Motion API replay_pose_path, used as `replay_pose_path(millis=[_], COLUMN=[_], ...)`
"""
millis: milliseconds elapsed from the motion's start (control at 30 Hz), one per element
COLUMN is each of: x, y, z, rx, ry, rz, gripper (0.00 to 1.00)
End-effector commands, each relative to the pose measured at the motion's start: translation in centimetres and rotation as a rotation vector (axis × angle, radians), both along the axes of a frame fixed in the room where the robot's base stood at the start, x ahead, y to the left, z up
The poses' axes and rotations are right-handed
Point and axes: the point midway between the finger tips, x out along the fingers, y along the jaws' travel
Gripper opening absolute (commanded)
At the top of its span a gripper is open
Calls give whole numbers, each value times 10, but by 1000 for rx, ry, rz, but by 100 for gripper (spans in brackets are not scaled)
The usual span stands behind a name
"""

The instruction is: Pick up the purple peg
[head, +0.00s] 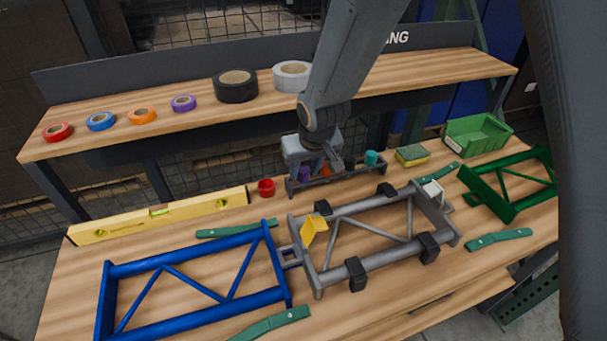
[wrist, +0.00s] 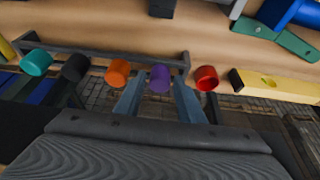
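The purple peg (head: 304,173) stands at the left end of a dark grey rack (head: 335,178) on the bench. In the wrist view the purple peg (wrist: 160,79) lies between the two fingers of my gripper (wrist: 160,92). The fingers are open, with small gaps visible on both sides of the peg. In the head view the arm hides parts of the gripper and rack. An orange peg (wrist: 117,73) is beside the left finger in the wrist view. A black peg (wrist: 75,67) and a teal peg (wrist: 36,62) stand farther along the rack.
A red peg (wrist: 206,78) stands outside the rack, beyond the right finger. A yellow level (head: 160,215), grey frame (head: 375,267), blue frame (head: 195,327), green frame (head: 510,190), sponge (head: 411,155) and green bin (head: 478,137) crowd the bench. A shelf (head: 200,118) with tape rolls runs behind.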

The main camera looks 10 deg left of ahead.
Motion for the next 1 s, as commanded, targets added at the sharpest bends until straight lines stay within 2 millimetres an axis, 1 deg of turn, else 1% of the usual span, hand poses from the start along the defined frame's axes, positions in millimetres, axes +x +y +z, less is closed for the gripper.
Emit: replay_pose_path(millis=[133, 367, 500, 567, 833, 1000], x=[2, 2, 2, 2, 2, 3], y=[1, 2, 2, 2, 2, 2], z=[-7, -8, -8, -8, -6, 4], rx=[1, 1, 1, 1, 1, 1], ry=[0, 0, 0, 0, 0, -2], rz=[0, 0, 0, 0, 0, 0], gripper=[35, 35, 12, 2, 2, 2])
